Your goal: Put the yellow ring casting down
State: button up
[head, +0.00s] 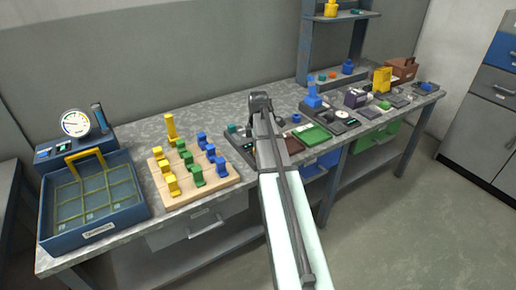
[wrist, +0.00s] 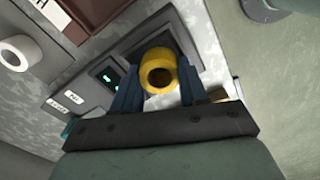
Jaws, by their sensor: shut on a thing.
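The yellow ring casting (wrist: 158,70) is a short thick ring with a dark bore. In the wrist view it sits between the two blue-grey fingers of my gripper (wrist: 157,88), which is shut on it. Behind it is a grey device with a dark square plate (wrist: 179,42) and a small panel with green digits (wrist: 107,73). I cannot tell whether the ring touches the plate or is held above it. In the head view my arm covers the ring and fingers.
A white ring-shaped part (wrist: 15,52) lies beside the device. In the head view, a wooden board (head: 208,193) with coloured blocks and a blue crate (head: 95,233) stand to the left. A green tray (head: 312,135) and several devices line the bench to the right.

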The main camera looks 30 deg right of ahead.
jog(key=shift+f, duration=0.1)
jog(key=o, duration=1.1)
notch_tip(320, 180, up, 12)
jog(key=shift+r, duration=0.1)
dwell(0.3)
